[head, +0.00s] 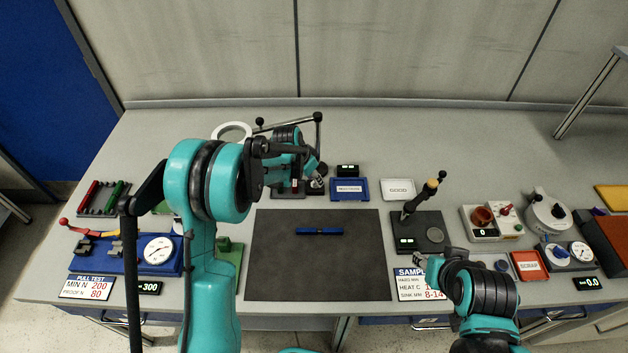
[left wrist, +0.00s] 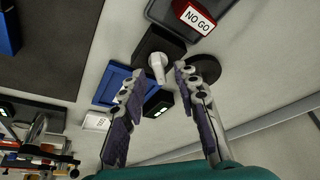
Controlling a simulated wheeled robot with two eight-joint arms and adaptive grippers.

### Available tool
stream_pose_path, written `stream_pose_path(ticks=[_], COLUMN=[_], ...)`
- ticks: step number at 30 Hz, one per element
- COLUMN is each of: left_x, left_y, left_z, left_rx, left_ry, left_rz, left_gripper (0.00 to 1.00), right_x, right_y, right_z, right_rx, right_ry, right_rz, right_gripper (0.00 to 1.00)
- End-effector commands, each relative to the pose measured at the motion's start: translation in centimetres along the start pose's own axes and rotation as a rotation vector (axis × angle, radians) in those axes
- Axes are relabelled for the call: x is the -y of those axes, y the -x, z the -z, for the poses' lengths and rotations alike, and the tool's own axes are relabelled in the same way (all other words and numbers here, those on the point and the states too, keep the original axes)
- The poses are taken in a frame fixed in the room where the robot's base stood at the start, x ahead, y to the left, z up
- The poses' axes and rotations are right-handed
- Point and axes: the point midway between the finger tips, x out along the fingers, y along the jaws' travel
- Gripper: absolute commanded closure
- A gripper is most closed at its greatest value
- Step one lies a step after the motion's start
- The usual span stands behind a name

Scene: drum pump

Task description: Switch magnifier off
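The magnifier's white ring (head: 232,130) shows behind my left arm in the head view, with its dark jointed arm (head: 290,123) reaching right to a post. In the left wrist view, a black box with a pale lever (left wrist: 158,66), apparently the switch, stands beside a round dark base (left wrist: 207,68). My left gripper (left wrist: 157,84) is open, its fingers apart on either side of the lever's near end; I cannot tell whether they touch it. In the head view the left gripper (head: 312,172) is partly hidden. My right gripper (head: 437,262) is low by the sample sign; its fingers are unclear.
A blue tray (left wrist: 112,85) and a small black display (left wrist: 158,103) are close to the left fingers. A red NO GO label (left wrist: 195,18) is beyond. A dark mat (head: 318,268) with a blue piece (head: 319,231) lies in the middle.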

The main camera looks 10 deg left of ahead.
Motion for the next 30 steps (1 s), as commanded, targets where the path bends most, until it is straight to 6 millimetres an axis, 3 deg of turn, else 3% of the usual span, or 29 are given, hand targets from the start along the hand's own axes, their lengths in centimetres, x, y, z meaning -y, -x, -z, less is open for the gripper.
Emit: stream_pose_path(ticks=[11, 15, 30], left_x=[-0.01, 0.00, -0.08], left_y=[-0.96, -0.95, -0.99], left_z=[0.02, 0.02, -0.01], left_rx=[0.000, 0.000, 0.001], left_ry=[0.000, 0.000, 0.053], left_rz=[0.000, 0.000, 0.022], left_gripper=[0.69, 1.00, 1.00], right_x=[0.00, 0.00, 0.00], right_y=[-0.16, -0.16, -0.36], right_z=[-0.10, -0.10, -0.25], right_rx=[0.000, 0.000, 0.000], right_ry=[0.000, 0.000, 0.000], right_rz=[0.000, 0.000, 0.000], right_gripper=[0.60, 0.60, 0.60])
